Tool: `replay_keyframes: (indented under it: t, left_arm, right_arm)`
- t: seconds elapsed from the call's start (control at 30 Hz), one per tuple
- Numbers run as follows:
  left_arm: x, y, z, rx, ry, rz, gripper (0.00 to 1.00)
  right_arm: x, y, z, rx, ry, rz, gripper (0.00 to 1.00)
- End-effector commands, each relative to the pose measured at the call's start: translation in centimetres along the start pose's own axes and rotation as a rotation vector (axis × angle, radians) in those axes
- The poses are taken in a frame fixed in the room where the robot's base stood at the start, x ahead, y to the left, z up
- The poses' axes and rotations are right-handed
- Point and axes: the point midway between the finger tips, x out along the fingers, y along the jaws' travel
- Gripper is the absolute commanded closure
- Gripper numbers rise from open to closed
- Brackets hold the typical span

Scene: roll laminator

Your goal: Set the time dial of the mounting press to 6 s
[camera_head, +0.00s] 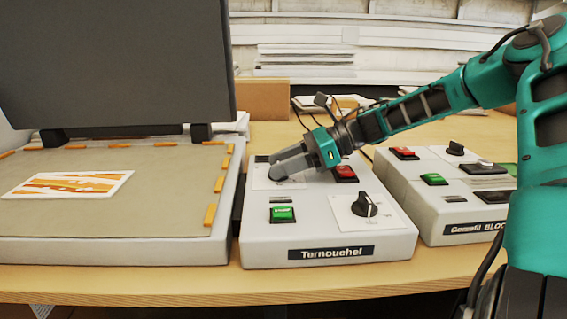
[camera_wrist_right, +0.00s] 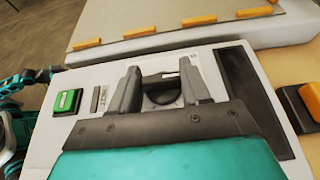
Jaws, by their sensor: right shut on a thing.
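The grey Ternouchel control box (camera_head: 327,229) stands beside the mounting press (camera_head: 120,245). My right gripper (camera_head: 275,172) reaches down over the box's back left corner. In the right wrist view its two fingers (camera_wrist_right: 160,80) are closed on a dark round dial (camera_wrist_right: 163,96) on a white plate. The fingers hide the dial's pointer and most of its scale, so its setting cannot be read. A second black dial (camera_head: 364,206) sits at the box's front right, clear of the gripper. My left gripper is not in view.
Ternouchel's box also carries a green button (camera_head: 282,214) and a red switch (camera_head: 345,173). A second control box (camera_head: 456,205) stands to the right. The press lid (camera_head: 115,65) is raised. An orange-patterned sheet (camera_head: 70,185) lies on the bed.

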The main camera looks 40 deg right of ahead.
Motion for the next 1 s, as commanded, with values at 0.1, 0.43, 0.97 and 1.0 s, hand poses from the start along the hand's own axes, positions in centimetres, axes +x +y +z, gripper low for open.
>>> replay_keyframes:
  t: [0.1,0.43,0.97,1.0]
  left_arm:
    - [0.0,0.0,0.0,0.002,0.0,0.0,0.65]
    - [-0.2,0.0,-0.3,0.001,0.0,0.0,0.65]
    - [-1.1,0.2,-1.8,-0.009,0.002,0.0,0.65]
    - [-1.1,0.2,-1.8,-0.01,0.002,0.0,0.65]
  right_arm:
    - [0.0,0.0,0.0,0.0,0.0,-0.001,0.79]
    - [-0.1,0.0,0.2,0.011,-0.003,-0.027,0.84]
    - [0.1,0.5,0.4,0.132,-0.008,-0.32,0.84]
    - [0.1,0.6,0.3,0.145,-0.008,-0.348,0.84]
